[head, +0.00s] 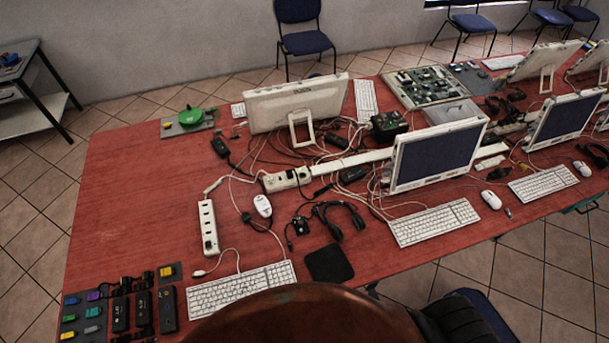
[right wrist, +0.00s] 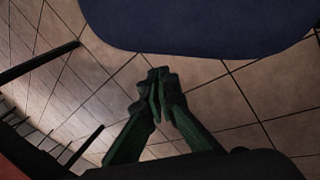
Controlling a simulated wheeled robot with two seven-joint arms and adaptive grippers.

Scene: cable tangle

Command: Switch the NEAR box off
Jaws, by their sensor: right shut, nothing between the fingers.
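A white multi-socket box (head: 208,228) lies on the left part of the red table (head: 130,190), in front of a similar white socket box (head: 287,180) farther back. I cannot tell from these frames which one is the NEAR box, or how any switch is set. In the right wrist view, my right gripper (right wrist: 158,75) has its green fingers together, with nothing between them, over the tiled floor beside a blue seat. I cannot make it out in the head view. My left gripper is in neither view.
Coloured-block trays (head: 83,315), a white keyboard (head: 240,289), a white mouse (head: 262,206), a black headset (head: 340,220) and a black pad (head: 329,263) surround the boxes. Cables tangle behind, near monitors (head: 436,156). A blue seat (right wrist: 200,25) is close to the right gripper.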

